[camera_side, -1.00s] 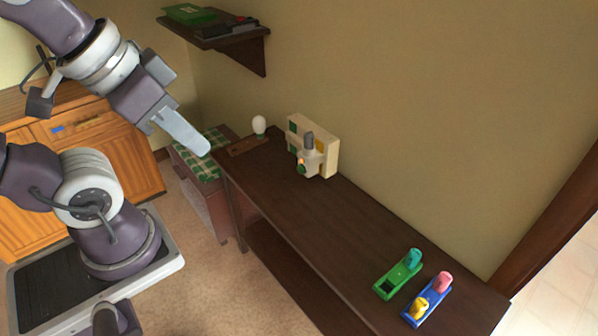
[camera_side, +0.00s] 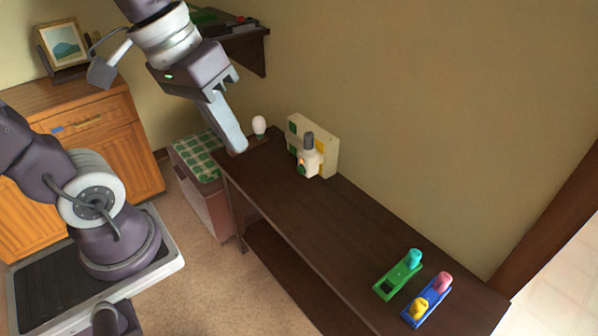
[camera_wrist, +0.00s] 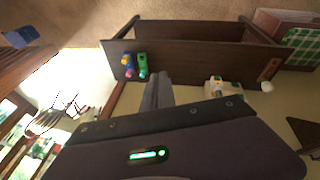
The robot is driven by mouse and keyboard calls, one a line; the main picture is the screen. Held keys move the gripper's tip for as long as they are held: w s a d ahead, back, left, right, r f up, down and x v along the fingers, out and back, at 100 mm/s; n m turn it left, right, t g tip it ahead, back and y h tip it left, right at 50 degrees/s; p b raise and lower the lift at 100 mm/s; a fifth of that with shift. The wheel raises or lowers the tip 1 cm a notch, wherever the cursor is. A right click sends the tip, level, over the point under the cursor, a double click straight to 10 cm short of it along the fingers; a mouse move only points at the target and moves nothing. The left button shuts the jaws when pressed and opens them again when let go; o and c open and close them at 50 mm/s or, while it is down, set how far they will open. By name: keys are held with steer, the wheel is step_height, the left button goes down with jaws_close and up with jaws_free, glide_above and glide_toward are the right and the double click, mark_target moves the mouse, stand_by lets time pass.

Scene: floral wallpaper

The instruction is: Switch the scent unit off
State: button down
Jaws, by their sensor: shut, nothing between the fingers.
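The likely scent unit (camera_side: 325,142) is a cream box with a grey-capped front part. A small orange light and a green spot show on that front. It stands on the dark table against the wall, and it also shows in the wrist view (camera_wrist: 216,90). My gripper (camera_side: 238,150) is shut and empty, pointing down near the table's left end. It is to the left of the unit and clear of it. In the wrist view the closed fingers of my gripper (camera_wrist: 158,80) point away from the camera. The unit's switch is too small to make out.
A white bulb-shaped thing (camera_side: 259,125) on a wooden base stands close to my gripper. Green (camera_side: 398,277) and blue (camera_side: 421,306) holders with coloured pieces sit at the table's right end. The middle of the dark table (camera_side: 345,228) is clear. A wall shelf (camera_side: 245,45) is above.

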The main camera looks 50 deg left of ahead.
mark_target(300, 171)
steer(key=w+a+f+n+g+h, duration=0.1)
steer(key=w+f+n+h, duration=0.15)
steer(key=w, duration=0.35)
steer(key=w+a+f+n+h, duration=0.1)
steer(key=w+f+n, duration=0.15)
steer(key=w, duration=0.35)
steer(key=w+a+f+n+t+h, duration=0.2)
steer(key=w+a+f+n+h, duration=0.1)
steer(key=w+a+f+n, duration=0.6)
steer(key=a+f+n+t, duration=0.1)
steer(key=a+f+n, duration=0.3)
steer(key=f, duration=0.5)
steer(key=s+a+f+n+t+y, duration=0.1)
steer(key=a+f+n, duration=0.4)
steer(key=f, duration=0.5)
steer(key=a+f+n+t+y, duration=0.1)
steer(key=a+f+n, duration=0.3)
steer(key=f, duration=0.5)
steer(key=shift+s+a+f+n+t+y, duration=0.15)
steer(key=shift+a+t, duration=0.25)
steer(key=shift+a, duration=0.2)
steer(key=shift+s+a+f+n+t+y, duration=0.1)
steer(key=shift+a+n+t, duration=0.05)
steer(key=shift+a+t, duration=0.35)
steer(key=shift+w, duration=0.2)
steer(key=shift+w, duration=4.3)
steer(key=shift+w+r, duration=0.1)
